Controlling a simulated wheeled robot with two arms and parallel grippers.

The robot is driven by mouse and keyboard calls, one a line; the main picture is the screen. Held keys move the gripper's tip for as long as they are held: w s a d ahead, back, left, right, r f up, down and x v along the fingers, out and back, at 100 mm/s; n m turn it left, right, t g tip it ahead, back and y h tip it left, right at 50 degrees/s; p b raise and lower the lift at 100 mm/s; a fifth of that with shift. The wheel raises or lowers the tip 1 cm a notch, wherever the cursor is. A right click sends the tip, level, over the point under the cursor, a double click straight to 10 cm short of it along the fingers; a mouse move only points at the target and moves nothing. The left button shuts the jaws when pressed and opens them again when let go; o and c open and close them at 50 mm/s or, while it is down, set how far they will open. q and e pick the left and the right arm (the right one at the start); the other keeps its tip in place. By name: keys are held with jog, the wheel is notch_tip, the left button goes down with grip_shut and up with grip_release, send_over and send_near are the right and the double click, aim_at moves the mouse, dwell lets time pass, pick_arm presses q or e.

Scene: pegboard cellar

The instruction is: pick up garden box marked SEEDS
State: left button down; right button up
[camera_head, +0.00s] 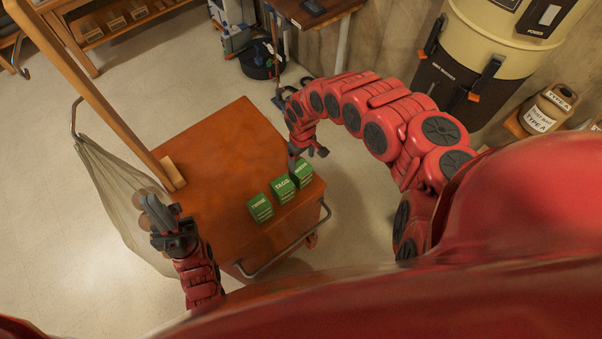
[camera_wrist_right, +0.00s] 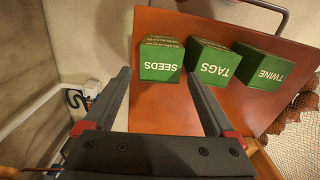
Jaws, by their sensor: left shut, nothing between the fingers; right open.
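The green box marked SEEDS (camera_head: 302,174) stands on the orange-brown cart top near its right edge, at the end of a row of green boxes. In the right wrist view the SEEDS box (camera_wrist_right: 161,60) lies just beyond and between the fingertips, its label upside down. My right gripper (camera_head: 308,153) is open and just behind the box in the head view; its fingers (camera_wrist_right: 158,78) hold nothing. The box is partly hidden by this gripper in the head view. My left gripper (camera_head: 170,228) is shut and empty by the cart's left side, away from the boxes.
The TAGS box (camera_head: 283,190) stands right beside SEEDS, and the TWINE box (camera_head: 260,207) beyond it. The cart top (camera_head: 215,150) is otherwise largely clear. A wooden post (camera_head: 110,105) and a hanging net bag (camera_head: 115,190) are at its left; a metal handle (camera_head: 285,250) runs along its front.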

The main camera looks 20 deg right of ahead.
notch_tip(320, 180, down, 4)
jog(key=shift+f+b, duration=0.1)
jog(key=shift+b, duration=1.15)
jog(key=shift+f+b, duration=0.4)
jog(key=shift+f, duration=0.15)
notch_tip(320, 180, down, 5)
jog(key=b, duration=0.4)
jog(key=shift+w+a, duration=0.1)
jog(key=shift+r, duration=0.2)
jog(key=shift+c, duration=0.7)
jog(key=c, duration=1)
jog(key=shift+r, duration=0.1)
